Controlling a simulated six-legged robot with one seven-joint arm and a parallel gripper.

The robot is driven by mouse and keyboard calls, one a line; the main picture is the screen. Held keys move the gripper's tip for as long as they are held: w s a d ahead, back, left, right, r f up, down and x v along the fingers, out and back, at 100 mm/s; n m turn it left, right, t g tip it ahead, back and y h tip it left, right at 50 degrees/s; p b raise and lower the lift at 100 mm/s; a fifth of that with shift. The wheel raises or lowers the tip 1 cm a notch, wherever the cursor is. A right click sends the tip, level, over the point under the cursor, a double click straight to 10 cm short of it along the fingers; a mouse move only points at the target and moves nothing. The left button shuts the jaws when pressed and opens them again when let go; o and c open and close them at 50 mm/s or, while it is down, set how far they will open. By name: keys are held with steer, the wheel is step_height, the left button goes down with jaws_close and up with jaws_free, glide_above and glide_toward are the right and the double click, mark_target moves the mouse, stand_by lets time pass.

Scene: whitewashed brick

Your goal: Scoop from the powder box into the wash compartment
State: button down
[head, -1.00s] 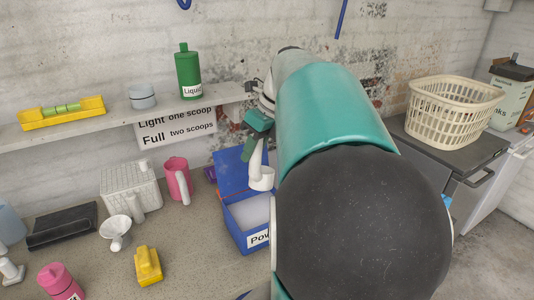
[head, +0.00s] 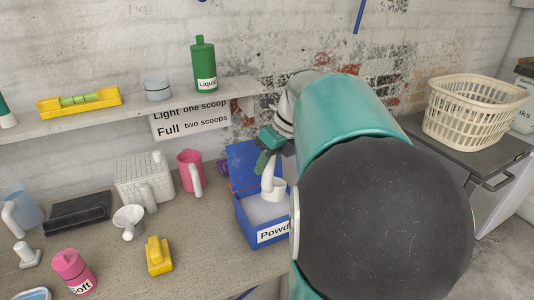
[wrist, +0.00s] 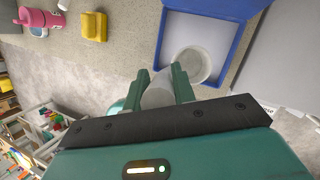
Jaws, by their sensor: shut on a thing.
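The blue powder box (head: 246,232) stands open on the counter, its lid raised at the back and pale powder (head: 262,210) inside. My gripper (head: 267,156) is above the box, shut on the handle of a white scoop (head: 279,190). The scoop's cup hangs inside the box opening at the powder; whether it touches the powder I cannot tell. In the wrist view, my gripper (wrist: 161,88) grips the handle and the round cup (wrist: 192,66) shows over the powder, inside the box's blue rim (wrist: 236,45). No wash compartment can be made out.
A shelf with a green bottle (head: 203,65) runs above. A laundry basket (head: 470,112) sits at the right.

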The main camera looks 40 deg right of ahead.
mark_target(267, 184)
steer(key=shift+f, duration=3.5)
steer(key=shift+r+n+t+h, duration=0.15)
steer(key=shift+r+h, duration=0.35)
steer(key=shift+r, duration=1.7)
steer(key=shift+r+n+t+h, duration=0.15)
steer(key=shift+r+h, duration=0.35)
steer(key=shift+r, duration=1.65)
steer(key=shift+r+t+h, duration=0.2)
steer(key=shift+r+h, duration=0.3)
steer(key=shift+r, duration=1.7)
steer(key=shift+s, duration=0.15)
